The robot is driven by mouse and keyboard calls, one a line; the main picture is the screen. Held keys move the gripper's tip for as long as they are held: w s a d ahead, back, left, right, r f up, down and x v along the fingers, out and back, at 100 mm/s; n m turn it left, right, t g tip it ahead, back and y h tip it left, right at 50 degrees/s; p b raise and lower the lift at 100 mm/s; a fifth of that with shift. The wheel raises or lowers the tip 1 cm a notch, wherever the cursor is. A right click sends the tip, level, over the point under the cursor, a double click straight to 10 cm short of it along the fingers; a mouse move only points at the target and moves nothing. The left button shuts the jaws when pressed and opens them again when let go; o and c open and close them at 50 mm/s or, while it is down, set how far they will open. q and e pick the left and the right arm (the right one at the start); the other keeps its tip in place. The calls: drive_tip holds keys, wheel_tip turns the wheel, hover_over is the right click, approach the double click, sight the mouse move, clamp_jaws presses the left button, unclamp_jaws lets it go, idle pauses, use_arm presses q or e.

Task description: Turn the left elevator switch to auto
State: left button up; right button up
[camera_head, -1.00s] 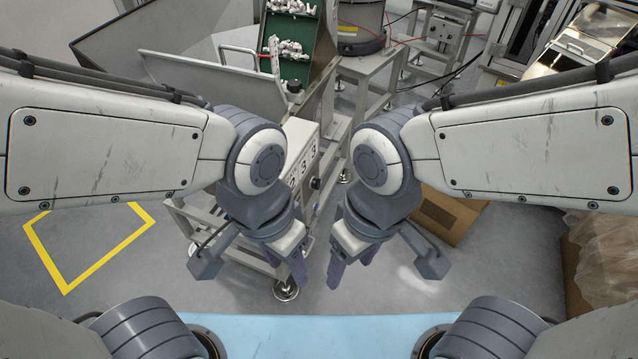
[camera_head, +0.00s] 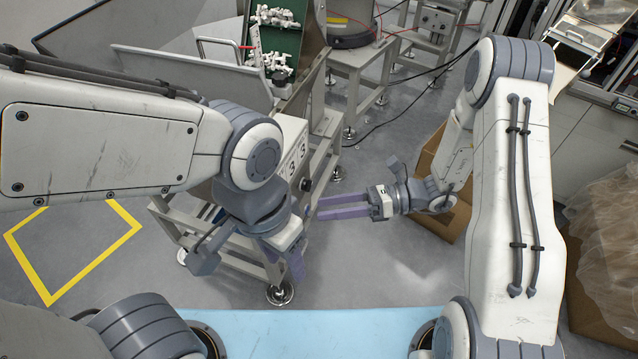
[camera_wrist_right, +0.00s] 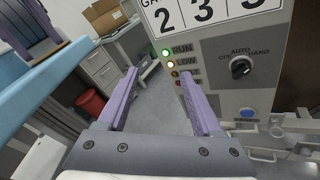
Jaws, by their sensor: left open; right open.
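A black rotary switch (camera_wrist_right: 240,68) sits on a grey control panel (camera_wrist_right: 212,72) on the right of the right wrist view. Labels AUTO, OFF and HAND are above it; I cannot tell exactly which one it points to. In the head view a small dark knob (camera_head: 307,185) shows on the box marked with 3s. My right gripper (camera_head: 319,208) is open and empty, its purple fingers pointing left toward that box. In the wrist view its fingertips (camera_wrist_right: 159,74) are left of the switch, apart from it. My left gripper (camera_head: 284,258) hangs open and empty, pointing down.
The panel also has indicator lamps (camera_wrist_right: 166,52) with RUN lit green, and a blue button (camera_wrist_right: 247,113). A cardboard box (camera_head: 432,170) stands behind my right wrist. A metal stand leg (camera_head: 280,293) is near my left gripper. Grey floor is clear below the right gripper.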

sight(306, 185)
drive_tip(key=w+d+f+m+t, duration=0.6)
drive_tip(key=w+m+t, duration=0.1)
drive_tip(key=m, duration=0.1)
use_arm(q)
drive_tip(key=shift+w+a+r+p, duration=0.1)
drive_tip(key=shift+w+r+p, duration=0.35)
drive_tip(key=shift+p, duration=0.15)
use_arm(e)
drive_tip(key=x, duration=0.9)
drive_tip(key=shift+a+t, duration=0.3)
drive_tip(key=shift+a, duration=0.1)
drive_tip(key=shift+w, duration=0.15)
clamp_jaws()
